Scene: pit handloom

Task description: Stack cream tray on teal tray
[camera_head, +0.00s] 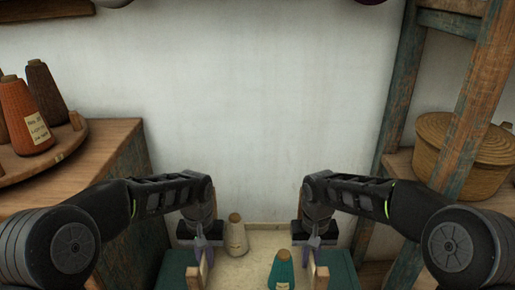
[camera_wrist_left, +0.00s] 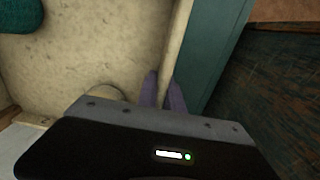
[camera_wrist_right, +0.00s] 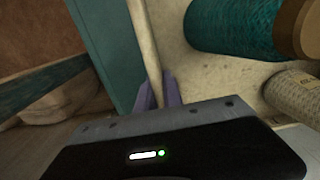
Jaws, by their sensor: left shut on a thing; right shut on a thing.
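The cream tray (camera_head: 250,262) is low in the middle of the head view, its near part cut off by the frame. A cream cone (camera_head: 236,237) and a teal cone (camera_head: 281,270) stand inside it. My left gripper (camera_head: 203,262) is shut on its left wall, which shows between the fingers in the left wrist view (camera_wrist_left: 177,50). My right gripper (camera_head: 315,258) is shut on its right wall, also seen in the right wrist view (camera_wrist_right: 145,45). Teal surfaces (camera_head: 338,268) flank the tray; I cannot tell whether they are the teal tray. Whether the cream tray is raised is unclear.
A wooden cabinet (camera_head: 130,165) with thread cones (camera_head: 28,125) on a round board stands at left. A worn wooden rack (camera_head: 395,110) with a lidded basket (camera_head: 463,150) stands at right. A pale wall (camera_head: 250,100) closes the back.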

